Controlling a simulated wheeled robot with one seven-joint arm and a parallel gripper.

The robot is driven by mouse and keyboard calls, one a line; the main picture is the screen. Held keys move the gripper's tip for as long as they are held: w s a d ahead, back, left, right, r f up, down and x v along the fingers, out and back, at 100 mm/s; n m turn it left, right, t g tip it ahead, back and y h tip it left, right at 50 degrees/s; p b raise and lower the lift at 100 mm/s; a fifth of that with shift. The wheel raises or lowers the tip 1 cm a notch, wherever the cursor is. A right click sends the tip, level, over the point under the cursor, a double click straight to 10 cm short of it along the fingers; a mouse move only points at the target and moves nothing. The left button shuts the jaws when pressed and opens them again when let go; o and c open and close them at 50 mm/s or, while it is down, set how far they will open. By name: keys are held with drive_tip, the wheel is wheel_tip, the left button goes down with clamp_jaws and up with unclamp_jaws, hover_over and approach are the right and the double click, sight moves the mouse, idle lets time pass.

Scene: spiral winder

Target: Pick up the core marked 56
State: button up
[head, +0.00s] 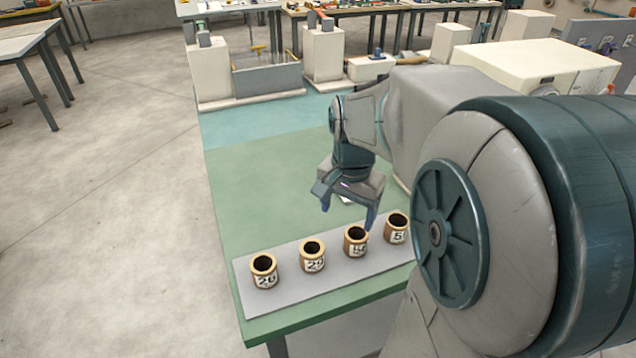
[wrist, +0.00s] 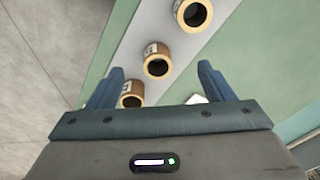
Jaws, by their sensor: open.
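Several short brown cores with dark open tops and number labels stand upright in a row on a grey mat (head: 305,295). In the head view the far left core (head: 264,271) reads 26. The second core (head: 312,256) starts with 2. The third core (head: 356,242) starts with 5, its second digit unclear. The far right core (head: 397,229) shows a 5, the rest hidden by my arm. My gripper (head: 348,208) is open and empty, above and behind the third core. In the wrist view a core (wrist: 158,67) shows between and beyond the fingertips (wrist: 160,68).
The mat lies along the front edge of a green table (head: 255,185), clear behind the cores. Pale machine blocks (head: 210,72) and a grey panel (head: 267,80) stand at the back. A large pale box (head: 535,65) stands at right. Open floor lies left.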

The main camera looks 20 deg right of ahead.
drive_tip(key=w+d+m, duration=0.3)
drive_tip(key=d+m, duration=0.1)
drive_tip(key=d, duration=0.1)
approach(356, 237)
drive_tip(key=shift+s+a+f+g, duration=0.2)
drive_tip(key=shift+s+a+f, duration=0.05)
drive_tip(key=shift+s+f, duration=0.25)
drive_tip(key=shift+s+a+f+g, duration=0.25)
drive_tip(key=shift+s+f, duration=0.15)
drive_tip(key=shift+f, duration=0.25)
drive_tip(key=shift+w+f+p, duration=0.1)
drive_tip(key=shift+f+p, duration=0.15)
drive_tip(key=shift+f, duration=1)
drive_tip(key=shift+w+f+p, duration=0.15)
drive_tip(key=shift+f+p, duration=0.1)
drive_tip(key=shift+f, duration=1)
drive_tip(key=c, duration=1)
